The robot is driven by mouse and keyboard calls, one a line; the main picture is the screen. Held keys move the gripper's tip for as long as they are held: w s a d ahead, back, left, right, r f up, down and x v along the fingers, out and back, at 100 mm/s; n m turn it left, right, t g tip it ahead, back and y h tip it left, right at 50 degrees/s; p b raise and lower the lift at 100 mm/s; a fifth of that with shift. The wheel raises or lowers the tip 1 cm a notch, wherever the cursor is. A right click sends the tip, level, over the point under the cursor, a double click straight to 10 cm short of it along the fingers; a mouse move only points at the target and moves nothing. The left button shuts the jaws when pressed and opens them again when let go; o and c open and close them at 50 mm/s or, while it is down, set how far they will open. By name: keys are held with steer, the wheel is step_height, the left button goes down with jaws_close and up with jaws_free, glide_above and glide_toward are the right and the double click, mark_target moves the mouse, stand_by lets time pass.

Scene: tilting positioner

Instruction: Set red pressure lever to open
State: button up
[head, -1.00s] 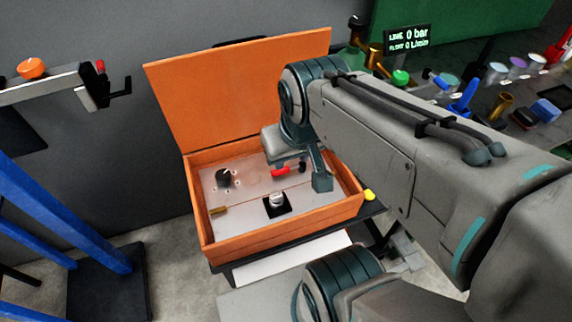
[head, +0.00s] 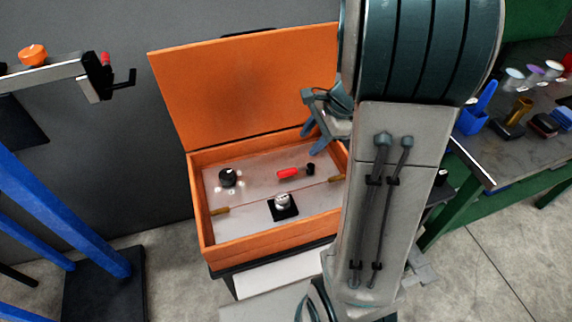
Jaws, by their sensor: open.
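The red lever (head: 290,174) lies nearly level on the light panel inside the orange box (head: 220,252), with its dark pivot end to the right. My gripper (head: 312,143) is at the box's right rear, above and just to the right of the lever, with its fingers pointing down and left. The fingers are apart and hold nothing. They do not seem to touch the lever. My arm hides the right end of the box and the pressure display.
On the panel are a black knob (head: 227,177) at the left and a silver knob on a black square (head: 283,205) at the front. The orange lid (head: 235,95) stands open behind. A cluttered bench (head: 530,150) is at the right, a blue frame (head: 60,220) at the left.

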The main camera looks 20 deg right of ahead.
mark_target(287, 171)
steer(key=shift+m, duration=0.3)
steer(key=x, duration=0.9)
steer(key=b+x, duration=0.1)
steer(key=x, duration=0.4)
steer(key=shift+w+d+f, duration=0.1)
steer(key=shift+d+f, duration=0.1)
steer(key=shift+d, duration=0.05)
jaws_close()
